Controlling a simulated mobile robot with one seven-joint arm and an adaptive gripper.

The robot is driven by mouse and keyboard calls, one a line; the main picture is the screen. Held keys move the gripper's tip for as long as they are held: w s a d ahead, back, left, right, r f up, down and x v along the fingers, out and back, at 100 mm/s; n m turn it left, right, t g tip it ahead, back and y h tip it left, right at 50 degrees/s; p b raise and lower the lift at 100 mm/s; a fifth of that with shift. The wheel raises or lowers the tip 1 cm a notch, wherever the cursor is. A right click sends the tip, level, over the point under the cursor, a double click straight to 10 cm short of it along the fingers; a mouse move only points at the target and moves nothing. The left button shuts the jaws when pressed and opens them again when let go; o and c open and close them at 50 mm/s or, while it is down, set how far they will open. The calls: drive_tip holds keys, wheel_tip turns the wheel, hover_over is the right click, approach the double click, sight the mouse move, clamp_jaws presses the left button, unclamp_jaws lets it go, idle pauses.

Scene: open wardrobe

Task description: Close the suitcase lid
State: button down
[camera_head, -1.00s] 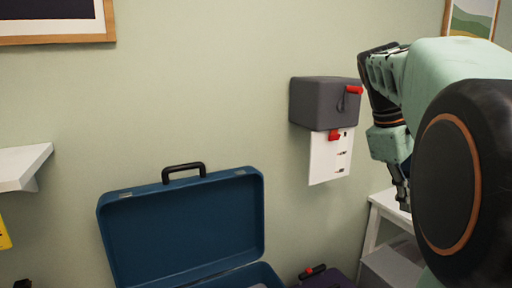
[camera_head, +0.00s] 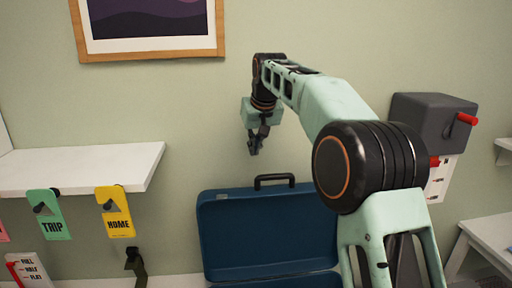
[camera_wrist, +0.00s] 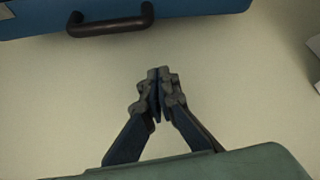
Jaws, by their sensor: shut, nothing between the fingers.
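The blue suitcase stands with its lid (camera_head: 262,232) raised, near the wall. A black handle (camera_head: 274,181) is on the lid's upper edge. The suitcase base is mostly below the head view. My gripper (camera_head: 254,150) is shut and empty, a little above and left of the handle in the head view, apart from it. In the wrist view my gripper's fingertips (camera_wrist: 157,75) meet, and the handle (camera_wrist: 112,24) and a strip of the blue lid (camera_wrist: 200,6) lie at the top, apart from the fingers.
A white shelf (camera_head: 75,170) juts out at the left, with green TRIP (camera_head: 45,215) and yellow HOME (camera_head: 115,212) tags hanging from it. A grey box (camera_head: 425,118) with a red lever is on the wall at right. A white table (camera_head: 488,232) stands at lower right.

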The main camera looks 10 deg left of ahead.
drive_tip(key=p, duration=0.1)
hover_over(256, 187)
drive_tip(key=w+a, duration=0.2)
drive_tip(key=w, duration=0.2)
drive_tip(key=f, duration=0.6)
drive_tip(key=shift+s+d+f, duration=0.1)
drive_tip(key=shift+s+f, duration=0.15)
drive_tip(key=shift+f, duration=0.05)
drive_tip(key=shift+s+d+f, duration=0.1)
drive_tip(key=shift+s+d, duration=0.2)
drive_tip(key=shift+s, duration=0.3)
drive_tip(key=shift+s+d, duration=0.35)
drive_tip(key=shift+s, duration=0.25)
drive_tip(key=shift+s+d+f, duration=0.1)
drive_tip(key=shift+s+d, duration=0.2)
drive_tip(key=shift+s, duration=0.3)
drive_tip(key=shift+b, duration=0.3)
